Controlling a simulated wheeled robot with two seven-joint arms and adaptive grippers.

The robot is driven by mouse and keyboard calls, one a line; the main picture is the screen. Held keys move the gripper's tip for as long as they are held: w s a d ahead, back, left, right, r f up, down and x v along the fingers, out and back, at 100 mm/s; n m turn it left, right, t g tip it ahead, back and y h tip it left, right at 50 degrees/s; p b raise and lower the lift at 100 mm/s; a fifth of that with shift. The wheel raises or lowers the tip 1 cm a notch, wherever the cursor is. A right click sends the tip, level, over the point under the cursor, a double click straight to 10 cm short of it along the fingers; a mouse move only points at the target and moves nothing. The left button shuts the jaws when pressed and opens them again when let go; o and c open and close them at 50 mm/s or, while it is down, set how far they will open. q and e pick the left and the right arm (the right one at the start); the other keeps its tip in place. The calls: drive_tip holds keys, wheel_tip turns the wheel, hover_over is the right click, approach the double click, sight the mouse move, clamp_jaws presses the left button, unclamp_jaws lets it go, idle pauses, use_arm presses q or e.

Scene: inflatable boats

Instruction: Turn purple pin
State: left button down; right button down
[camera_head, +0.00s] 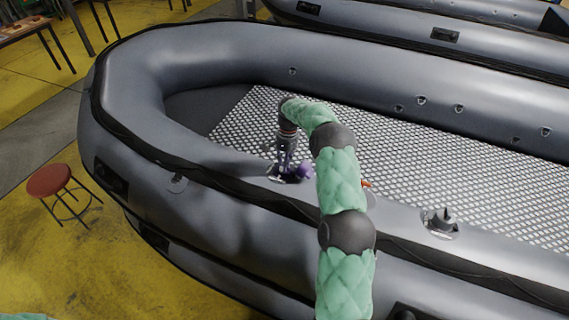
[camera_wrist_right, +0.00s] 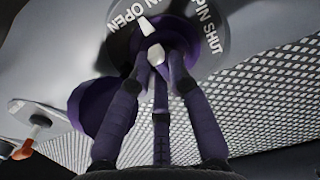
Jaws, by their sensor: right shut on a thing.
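The purple pin (camera_wrist_right: 155,54) sits in the middle of a dark round valve plate (camera_wrist_right: 122,42) in the right wrist view. The plate carries white lettering, "PIN OPEN" on the left and "PIN SHUT" on the right, and a white pointer mark near the top. My right gripper (camera_wrist_right: 160,72) has its purple-grey fingers closed around the pin. In the head view my right gripper (camera_head: 287,165) reaches down onto the boat's near tube, and the pin is hidden there. A purple cap (camera_wrist_right: 92,108) hangs beside the valve. My left gripper is not in view.
The grey inflatable boat (camera_head: 240,55) fills the middle, with a perforated floor (camera_head: 430,165). Another valve fitting (camera_head: 441,220) stands on the near tube to the right. A red stool (camera_head: 49,180) stands left on the yellow floor. A second boat (camera_head: 420,20) lies behind.

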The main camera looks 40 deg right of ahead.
drive_tip(key=c, duration=1.1)
unclamp_jaws()
drive_tip(key=shift+c, duration=0.2)
wheel_tip(320, 180, up, 12)
drive_tip(key=w+d, duration=0.1)
drive_tip(key=d, duration=0.1)
drive_tip(key=shift+f, duration=0.15)
drive_tip(key=shift+w, duration=0.1)
